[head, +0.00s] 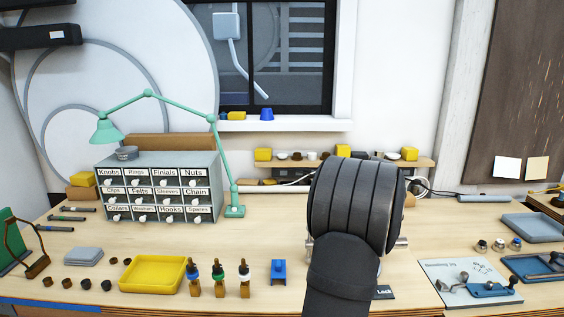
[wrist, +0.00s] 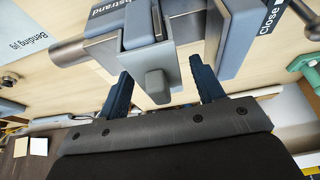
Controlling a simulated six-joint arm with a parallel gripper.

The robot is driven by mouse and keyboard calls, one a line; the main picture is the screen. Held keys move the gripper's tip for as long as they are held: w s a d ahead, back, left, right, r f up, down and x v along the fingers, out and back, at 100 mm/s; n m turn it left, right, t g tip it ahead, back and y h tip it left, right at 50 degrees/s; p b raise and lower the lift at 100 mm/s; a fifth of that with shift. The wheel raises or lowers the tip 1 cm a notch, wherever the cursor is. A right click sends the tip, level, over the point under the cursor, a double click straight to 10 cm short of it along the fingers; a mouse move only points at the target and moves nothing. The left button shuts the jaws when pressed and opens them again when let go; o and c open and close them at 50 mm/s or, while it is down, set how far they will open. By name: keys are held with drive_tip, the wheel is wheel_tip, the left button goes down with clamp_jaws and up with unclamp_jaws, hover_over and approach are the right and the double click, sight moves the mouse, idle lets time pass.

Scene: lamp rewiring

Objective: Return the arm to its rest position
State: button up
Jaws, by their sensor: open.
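My arm's dark wrist rises in the middle of the head view and hides the gripper there. In the wrist view my gripper (wrist: 160,67) shows two dark blue fingers spread apart with nothing held. A grey-blue bench fixture (wrist: 230,40) with metal cylinders stands just beyond the fingers. Its grey tab (wrist: 156,86) appears between the fingers, with a gap visible on both sides. A partly hidden label ending in "strand" and a "Close" label are on the fixture. In the head view the fixture is mostly hidden behind my arm.
Left of my arm are a blue block (head: 278,271), several dropper bottles (head: 219,279), a yellow tray (head: 153,274), a drawer cabinet (head: 160,185) and a green lamp (head: 235,211). To the right are a bending jig (head: 470,285) and blue trays (head: 533,228). The front centre-left has bare table.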

wheel_tip(320, 180, up, 4)
drive_tip(key=shift+r, duration=0.15)
drive_tip(key=s+d+r, duration=0.7)
drive_tip(key=s, duration=0.2)
drive_tip(key=w+a+m+h, duration=0.2)
drive_tip(key=w+a+m, duration=0.3)
drive_tip(key=w+a, duration=1)
drive_tip(key=a+f+n, duration=0.1)
drive_tip(key=a+f, duration=0.4)
drive_tip(key=f, duration=0.1)
drive_tip(key=s+a+f+n+y, duration=0.1)
drive_tip(key=a+f, duration=0.4)
drive_tip(key=s+a+f+n, duration=0.1)
drive_tip(key=a+f+n, duration=0.1)
drive_tip(key=a+f, duration=0.4)
drive_tip(key=shift+f+y, duration=0.3)
drive_tip(key=shift+f, duration=0.05)
drive_tip(key=shift+w+a+f, duration=0.1)
drive_tip(key=shift+f, duration=0.4)
